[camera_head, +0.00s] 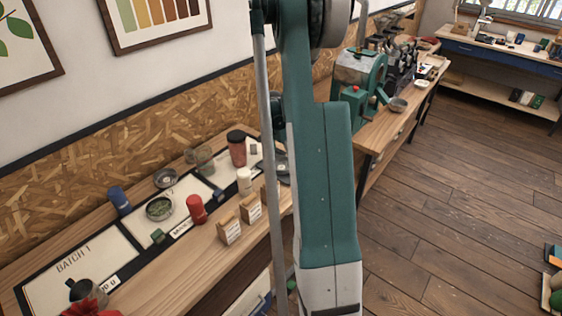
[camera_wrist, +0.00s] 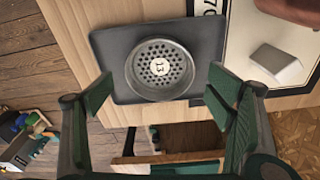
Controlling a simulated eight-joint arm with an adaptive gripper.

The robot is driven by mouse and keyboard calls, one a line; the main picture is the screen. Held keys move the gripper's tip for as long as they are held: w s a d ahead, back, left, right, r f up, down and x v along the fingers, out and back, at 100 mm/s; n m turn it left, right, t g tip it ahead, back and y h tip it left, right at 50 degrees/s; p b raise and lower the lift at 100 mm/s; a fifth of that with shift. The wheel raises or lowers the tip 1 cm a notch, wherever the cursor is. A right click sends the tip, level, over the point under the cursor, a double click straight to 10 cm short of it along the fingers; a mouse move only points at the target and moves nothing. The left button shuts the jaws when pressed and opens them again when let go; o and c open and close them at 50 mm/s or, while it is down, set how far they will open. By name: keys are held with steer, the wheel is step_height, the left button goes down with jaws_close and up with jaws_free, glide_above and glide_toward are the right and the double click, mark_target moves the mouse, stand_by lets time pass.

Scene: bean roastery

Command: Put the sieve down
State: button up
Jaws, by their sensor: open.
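The sieve (camera_wrist: 161,69) is a round grey metal dish with a perforated base and a white tag reading 13. In the wrist view it rests on a dark grey square tray (camera_wrist: 118,48). My gripper (camera_wrist: 164,92) is open, with one green-padded finger at the left and one at the right of the picture. The sieve shows between and beyond the fingertips, with gaps on both sides.
A grey block (camera_wrist: 274,60) lies right of the tray. A drawer (camera_wrist: 180,139) stands open below the bench edge. In the head view the bench holds a red cup (camera_head: 196,209), a bowl of green beans (camera_head: 160,208), a blue cup (camera_head: 119,200) and a green machine (camera_head: 361,72).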

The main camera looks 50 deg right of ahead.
mark_target(278, 169)
step_height(278, 169, up, 9)
steer(key=a, duration=0.1)
stand_by(0.4)
stand_by(0.6)
steer(key=shift+w+a, duration=0.1)
steer(key=s+a+r+n+t, duration=0.1)
steer(key=a+r+n, duration=0.2)
steer(key=a+r, duration=0.55)
steer(key=a+r+n+t, duration=0.1)
steer(key=a+r+n, duration=0.2)
steer(key=a, duration=1)
steer(key=s+a+r+n+t, duration=0.1)
steer(key=a+r+n, duration=0.4)
steer(key=a, duration=0.6)
steer(key=s+a+r+n+t, duration=0.1)
steer(key=s+a+n, duration=0.3)
steer(key=s+a, duration=0.4)
steer(key=s+a+r+n+t+y, duration=0.1)
steer(key=s+a+n+t, duration=0.2)
steer(key=s+a, duration=0.5)
steer(key=a+n, duration=0.1)
steer(key=a, duration=0.6)
steer(key=shift+a+n, duration=0.4)
